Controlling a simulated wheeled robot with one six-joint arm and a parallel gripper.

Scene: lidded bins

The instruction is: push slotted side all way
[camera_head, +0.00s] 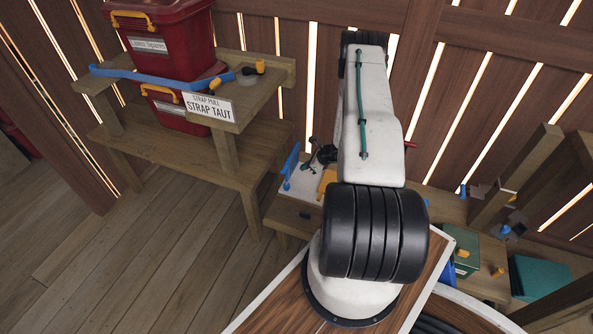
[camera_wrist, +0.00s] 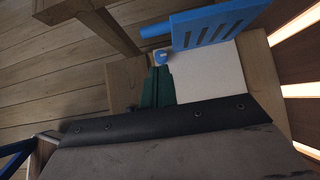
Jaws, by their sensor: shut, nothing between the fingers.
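A blue slotted panel (camera_wrist: 217,24) stands at the top of the wrist view, with a blue round bar at its left end. It rises beside a white surface (camera_wrist: 210,75) on a wooden bench. In the head view a blue upright piece (camera_head: 290,167), likely the same panel, shows left of my arm. My gripper (camera_wrist: 157,72) has dark green fingers, which are shut and empty. They point toward a small blue piece (camera_wrist: 161,57) below the panel's left end. I cannot tell whether they touch it. My arm hides part of the bench in the head view.
A wooden stand (camera_head: 165,160) at left holds red bins (camera_head: 165,40), a blue strap (camera_head: 150,76) and a "STRAP TAUT" sign (camera_head: 208,107). Green boxes (camera_head: 540,278) are at right. A slatted wall closes the back. Open floor (camera_head: 150,250) lies at left.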

